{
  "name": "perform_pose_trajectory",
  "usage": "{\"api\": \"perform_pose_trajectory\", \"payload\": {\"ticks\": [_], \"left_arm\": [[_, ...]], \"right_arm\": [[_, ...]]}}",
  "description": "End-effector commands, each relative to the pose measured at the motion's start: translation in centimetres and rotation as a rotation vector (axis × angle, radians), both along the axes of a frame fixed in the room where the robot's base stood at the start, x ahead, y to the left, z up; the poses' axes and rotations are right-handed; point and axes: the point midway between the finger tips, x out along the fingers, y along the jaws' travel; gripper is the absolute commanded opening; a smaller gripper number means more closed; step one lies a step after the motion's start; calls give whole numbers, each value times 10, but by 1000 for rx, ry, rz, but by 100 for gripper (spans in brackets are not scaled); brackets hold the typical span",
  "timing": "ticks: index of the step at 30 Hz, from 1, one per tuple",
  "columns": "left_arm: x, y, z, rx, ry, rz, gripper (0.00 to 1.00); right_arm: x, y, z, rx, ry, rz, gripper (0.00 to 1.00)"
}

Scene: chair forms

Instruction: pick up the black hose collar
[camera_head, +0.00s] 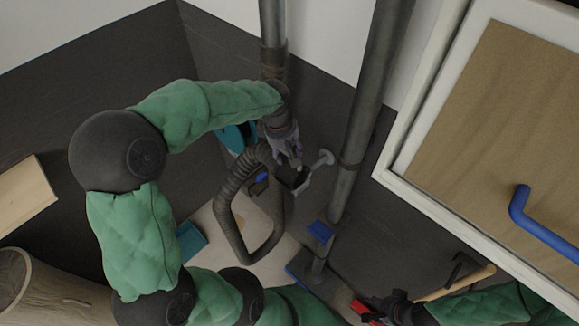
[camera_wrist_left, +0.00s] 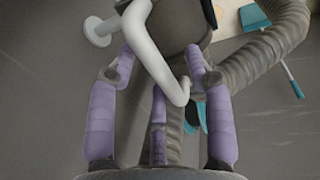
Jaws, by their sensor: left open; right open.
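A dark, smooth cylindrical piece that looks like the black hose collar (camera_wrist_left: 188,22) shows at the top of the left wrist view. A ribbed grey hose (camera_wrist_left: 265,48) runs beside it, and a pale bent bar (camera_wrist_left: 150,50) crosses in front of it. My left gripper (camera_wrist_left: 158,60) has its purple fingers spread apart, with the bar passing between them. I cannot tell whether they touch it. In the head view, my left gripper (camera_head: 290,162) is above the looped hose (camera_head: 228,200), and the collar is hard to make out. My right gripper (camera_head: 370,312) is at the bottom edge, away from the hose.
A tall grey pipe (camera_head: 362,110) stands just right of the hose. A white-framed cabinet with a blue handle (camera_head: 540,225) fills the right side. A log-like stump (camera_head: 40,295) and a wooden board (camera_head: 22,198) lie at left. Dark floor shows between.

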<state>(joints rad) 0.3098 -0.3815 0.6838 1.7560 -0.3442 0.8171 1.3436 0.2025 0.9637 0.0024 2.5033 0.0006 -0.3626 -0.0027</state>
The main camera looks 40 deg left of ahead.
Motion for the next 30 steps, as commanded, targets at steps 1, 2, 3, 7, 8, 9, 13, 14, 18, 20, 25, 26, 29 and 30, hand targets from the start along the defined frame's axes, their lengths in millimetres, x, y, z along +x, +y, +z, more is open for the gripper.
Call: {"api": "perform_pose_trajectory", "payload": {"ticks": [1,2,3,7,8,9,13,14,18,20,25,26,29,30], "left_arm": [[0,0,0,0,0,0,51],[0,0,0,0,0,0,51],[0,0,0,0,0,0,51],[0,0,0,0,0,0,20],[0,0,0,0,0,0,12],[0,0,0,0,0,0,0],[0,0,0,0,0,0,0],[0,0,1,0,-1,1,0],[0,0,1,0,-1,1,0],[0,0,1,0,-1,1,0],[1,0,8,1,-2,1,0],[1,1,10,1,-3,1,0],[1,1,20,1,-4,1,0],[1,1,26,1,-5,1,0]], "right_arm": [[0,0,0,0,0,0,45],[0,0,0,0,0,0,45],[0,0,0,0,0,0,45],[0,0,0,0,0,0,45],[0,0,0,0,0,0,45],[0,0,0,0,0,0,45],[0,0,0,0,0,0,45],[0,0,0,0,0,0,45],[0,0,0,0,0,0,45],[0,0,0,0,0,0,45],[0,0,0,0,0,0,45],[0,0,-1,0,0,0,45],[0,0,-1,0,0,0,45],[0,0,-1,0,0,0,45]]}}
